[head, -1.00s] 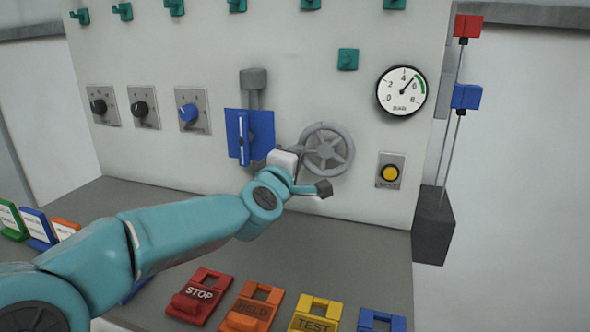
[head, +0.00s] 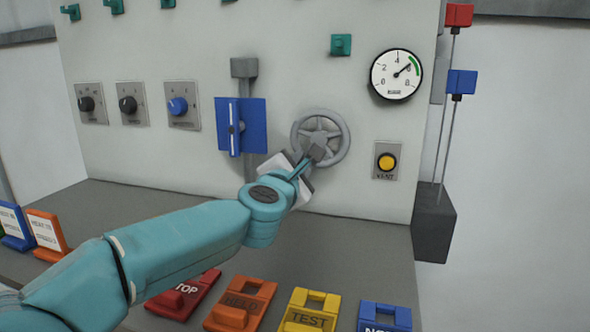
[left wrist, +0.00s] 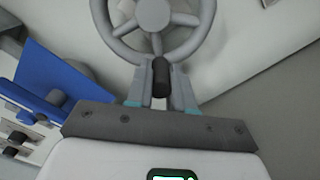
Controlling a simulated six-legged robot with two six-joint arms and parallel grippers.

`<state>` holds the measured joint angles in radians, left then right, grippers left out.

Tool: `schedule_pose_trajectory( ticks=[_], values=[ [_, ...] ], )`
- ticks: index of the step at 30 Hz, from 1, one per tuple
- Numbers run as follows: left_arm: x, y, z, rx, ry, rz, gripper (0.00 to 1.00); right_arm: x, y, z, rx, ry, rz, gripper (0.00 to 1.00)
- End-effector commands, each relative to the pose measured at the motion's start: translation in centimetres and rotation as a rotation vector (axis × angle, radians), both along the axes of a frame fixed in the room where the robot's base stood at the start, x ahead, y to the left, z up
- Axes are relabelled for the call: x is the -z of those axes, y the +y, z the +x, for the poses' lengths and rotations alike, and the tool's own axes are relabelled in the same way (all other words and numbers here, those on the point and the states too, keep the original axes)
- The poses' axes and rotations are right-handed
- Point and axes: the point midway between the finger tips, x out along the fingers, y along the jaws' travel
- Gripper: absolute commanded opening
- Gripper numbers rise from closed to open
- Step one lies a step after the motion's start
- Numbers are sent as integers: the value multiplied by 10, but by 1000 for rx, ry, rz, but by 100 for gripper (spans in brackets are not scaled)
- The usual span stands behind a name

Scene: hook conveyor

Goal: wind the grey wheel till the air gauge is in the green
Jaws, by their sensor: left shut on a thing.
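The grey wheel (head: 345,135) is a spoked handwheel on the pale panel. In the left wrist view its rim (left wrist: 206,25) and hub show at the top. My left gripper (head: 316,155) is at the wheel's lower part. In the left wrist view, my left gripper (left wrist: 161,88) is shut on the wheel's dark handle (left wrist: 161,72). The air gauge (head: 396,88), round and white, is up and right of the wheel. Its needle points up and right, towards the green arc (head: 417,65). My right gripper is not in view.
A blue lever plate (head: 255,125) is just left of the wheel; it also shows in the left wrist view (left wrist: 50,75). A yellow button (head: 387,162) is to the right. Coloured tags, including a yellow one (head: 310,312), lie along the front ledge.

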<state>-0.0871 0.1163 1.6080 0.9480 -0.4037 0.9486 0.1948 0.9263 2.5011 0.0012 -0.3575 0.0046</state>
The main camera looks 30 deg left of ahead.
Motion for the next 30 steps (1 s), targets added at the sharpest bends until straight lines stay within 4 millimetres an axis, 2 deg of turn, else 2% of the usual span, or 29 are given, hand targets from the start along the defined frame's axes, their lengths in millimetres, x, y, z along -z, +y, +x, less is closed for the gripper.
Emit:
schedule_pose_trajectory(
  ticks=[8,21,22,24,30],
  values=[
    [2,-3,1,0,-18,-65,0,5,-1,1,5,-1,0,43],
    [1,-4,1,0,-20,-72,0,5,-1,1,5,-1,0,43],
    [1,-4,1,0,-20,-72,25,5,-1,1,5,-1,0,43],
    [1,-4,1,0,-20,-72,48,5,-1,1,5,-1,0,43],
    [2,-4,1,1,-19,-71,48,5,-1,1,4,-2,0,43]
  ],
)
